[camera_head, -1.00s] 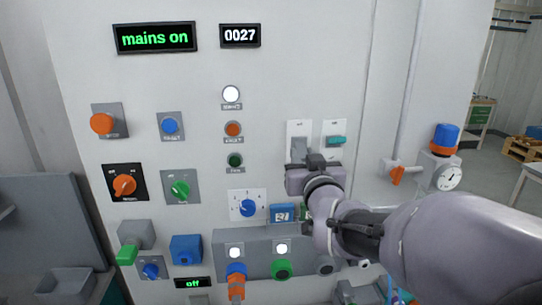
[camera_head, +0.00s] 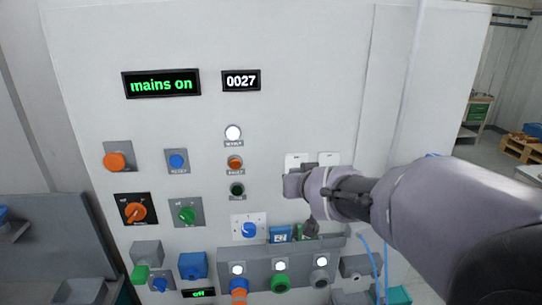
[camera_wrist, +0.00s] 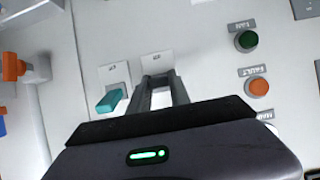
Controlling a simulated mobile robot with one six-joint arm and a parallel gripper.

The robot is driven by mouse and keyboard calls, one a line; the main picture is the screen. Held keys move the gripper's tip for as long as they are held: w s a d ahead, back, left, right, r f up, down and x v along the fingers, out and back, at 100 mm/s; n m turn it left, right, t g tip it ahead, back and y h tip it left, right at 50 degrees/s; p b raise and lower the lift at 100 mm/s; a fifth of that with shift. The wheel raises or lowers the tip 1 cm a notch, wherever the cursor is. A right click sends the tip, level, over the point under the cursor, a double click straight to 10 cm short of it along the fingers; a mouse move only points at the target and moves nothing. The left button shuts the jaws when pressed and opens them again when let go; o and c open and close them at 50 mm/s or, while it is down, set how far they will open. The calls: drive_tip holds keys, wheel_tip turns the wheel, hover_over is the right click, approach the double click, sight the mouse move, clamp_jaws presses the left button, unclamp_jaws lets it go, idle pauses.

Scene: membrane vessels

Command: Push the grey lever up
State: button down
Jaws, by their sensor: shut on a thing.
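The grey lever (camera_wrist: 157,82) sits on a white plate (camera_wrist: 157,62) and shows only partly between my fingertips in the wrist view. My gripper (camera_wrist: 159,76) is shut on it, with one finger on each side. In the head view my gripper (camera_head: 299,183) is at the panel, just below the two white plates. It hides the grey lever there, so the lever's exact angle cannot be told.
A teal lever (camera_wrist: 110,101) stands close beside my gripper in the wrist view. The orange fault button (camera_head: 235,162) and a dark green button (camera_head: 237,189) are to the left in the head view. Control boxes (camera_head: 280,265) jut out below my arm.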

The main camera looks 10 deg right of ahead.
drive_tip(key=r+g+p, duration=0.1)
drive_tip(key=p, duration=0.2)
drive_tip(key=r+g+p, duration=0.1)
drive_tip(key=p, duration=0.2)
drive_tip(key=shift+w+g, duration=0.2)
drive_tip(key=shift+g, duration=0.2)
drive_tip(key=g+p, duration=0.1)
drive_tip(key=p, duration=0.2)
drive_tip(key=shift+w+r, duration=0.1)
drive_tip(key=shift+w, duration=0.05)
drive_tip(key=shift+g, duration=0.4)
drive_tip(key=c, duration=1.2)
unclamp_jaws()
drive_tip(key=v, duration=1.7)
drive_tip(key=shift+s+b, duration=0.2)
drive_tip(key=shift+b, duration=0.15)
